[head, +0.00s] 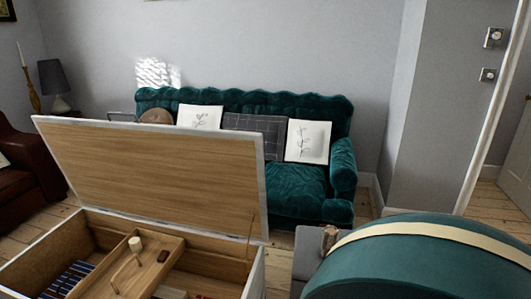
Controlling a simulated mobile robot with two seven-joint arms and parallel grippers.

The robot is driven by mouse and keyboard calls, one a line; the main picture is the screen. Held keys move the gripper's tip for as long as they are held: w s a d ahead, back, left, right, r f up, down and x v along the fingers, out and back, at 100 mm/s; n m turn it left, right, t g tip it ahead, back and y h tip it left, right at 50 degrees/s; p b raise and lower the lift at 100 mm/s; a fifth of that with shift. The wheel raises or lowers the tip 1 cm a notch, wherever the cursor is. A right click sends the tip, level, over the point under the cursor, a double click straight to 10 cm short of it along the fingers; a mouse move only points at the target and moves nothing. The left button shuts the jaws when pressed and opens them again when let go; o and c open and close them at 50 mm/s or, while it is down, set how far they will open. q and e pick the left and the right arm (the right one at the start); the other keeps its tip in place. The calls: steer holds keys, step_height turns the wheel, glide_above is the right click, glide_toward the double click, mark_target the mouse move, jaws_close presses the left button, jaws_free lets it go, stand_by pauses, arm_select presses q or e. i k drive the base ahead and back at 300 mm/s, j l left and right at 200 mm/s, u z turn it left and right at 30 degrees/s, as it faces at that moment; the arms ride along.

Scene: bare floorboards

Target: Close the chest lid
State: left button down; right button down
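The chest stands open at the lower left in the head view, with its pale front right wall (254,276) cut off by the bottom edge. Its lid (150,165) is raised and tilted back, with the wood-grained underside showing and a pale rim around it. Inside is a wooden tray (160,268) with a handle. A small pale-topped cylinder (135,244) and a small brown block (163,256) are at the tray. Blue striped material (68,278) lies in the left part. The chest's near side is out of frame. Neither of my grippers is in view.
A teal round padded piece with a gold band (385,231) fills the lower right, close to me. A grey object (307,258) sits between it and the chest. A teal sofa (290,188) with cushions stands behind the lid. A brown armchair (22,180) is at left.

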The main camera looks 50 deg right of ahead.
mark_target(206, 179)
steer(key=l+z, duration=0.1)
steer(key=z, duration=0.75)
steer(key=l+z, duration=0.1)
steer(key=z, duration=0.35)
steer(key=i+l, duration=0.8)
steer(key=l, duration=0.15)
